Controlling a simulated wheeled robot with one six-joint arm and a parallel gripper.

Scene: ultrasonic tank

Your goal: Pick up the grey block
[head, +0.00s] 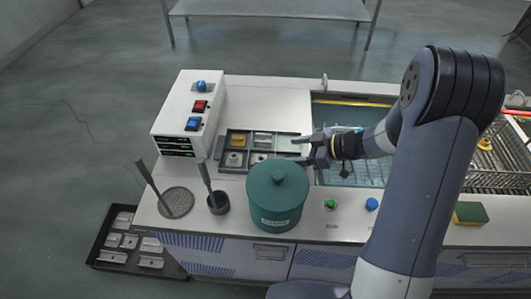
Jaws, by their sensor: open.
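A dark grey compartment tray (222,148) stands on the white worktop and holds several small metal parts. A light grey block-like part (262,139) lies in an upper compartment, and a paler round part with a hole (234,159) lies in a lower one. I cannot tell for sure which is the grey block. My gripper (297,150) is open, at the right end of the tray, with its fingers pointing left. Nothing shows between the fingers. The teal pot hides part of the tray's lower right side.
A teal lidded pot (276,198) stands just below my gripper. A white control box (183,115) is left of the tray. A mesh skimmer (176,203) and a dark cup with a handle (218,203) stand front left. A water tank (350,113) lies right. A black floor tray (110,257) holds several metal parts.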

